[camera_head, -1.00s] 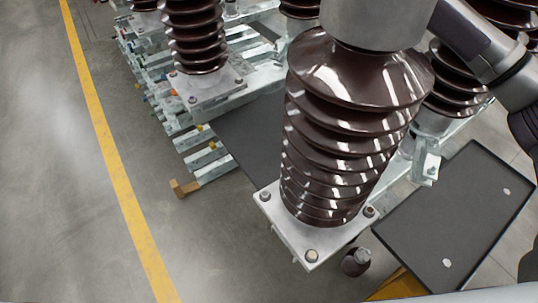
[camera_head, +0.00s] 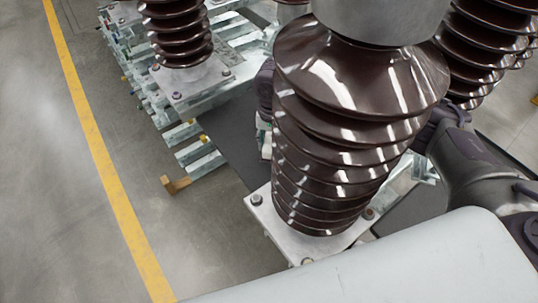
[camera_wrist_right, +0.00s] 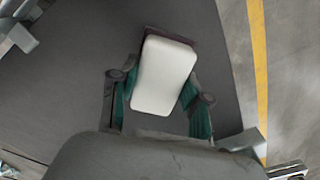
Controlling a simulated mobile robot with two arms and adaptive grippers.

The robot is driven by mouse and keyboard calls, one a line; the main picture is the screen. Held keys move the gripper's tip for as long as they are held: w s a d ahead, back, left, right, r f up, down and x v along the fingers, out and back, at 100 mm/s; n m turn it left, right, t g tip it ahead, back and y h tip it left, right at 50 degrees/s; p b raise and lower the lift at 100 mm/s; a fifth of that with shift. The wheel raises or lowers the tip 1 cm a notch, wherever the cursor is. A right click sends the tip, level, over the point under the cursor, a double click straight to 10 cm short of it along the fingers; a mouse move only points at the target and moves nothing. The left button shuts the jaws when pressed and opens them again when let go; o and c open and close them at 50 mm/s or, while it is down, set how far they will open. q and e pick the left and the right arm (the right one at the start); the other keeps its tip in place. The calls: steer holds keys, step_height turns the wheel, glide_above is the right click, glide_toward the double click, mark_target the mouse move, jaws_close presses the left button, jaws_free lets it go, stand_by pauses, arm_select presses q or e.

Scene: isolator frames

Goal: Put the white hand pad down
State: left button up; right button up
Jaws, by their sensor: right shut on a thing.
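The white hand pad (camera_wrist_right: 163,76) lies between the green-lined fingers of my right gripper (camera_wrist_right: 158,104) in the right wrist view. The gripper is shut on it. The pad is slightly tilted in the picture, over a dark grey flat surface (camera_wrist_right: 70,80). I cannot tell whether it touches that surface. In the head view my right arm passes behind the large brown ribbed insulator. Only a small part of the right gripper (camera_head: 265,140) shows at the insulator's left side; the insulator hides the rest. My left gripper is not in view.
The large brown insulator (camera_head: 345,120) on its square metal base (camera_head: 265,212) stands close in front. A second insulator (camera_head: 178,35) stands on metal framing at the back left; another (camera_head: 485,45) is at the right. Open floor with a yellow line (camera_head: 100,150) lies left.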

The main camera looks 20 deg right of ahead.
steer(key=shift+f, duration=2.9)
steer(key=shift+f, duration=0.1)
steer(key=o, duration=1.1)
steer(key=shift+o, duration=0.2)
step_height(320, 180, up, 12)
steer(key=shift+r, duration=0.15)
steer(key=shift+w, duration=0.1)
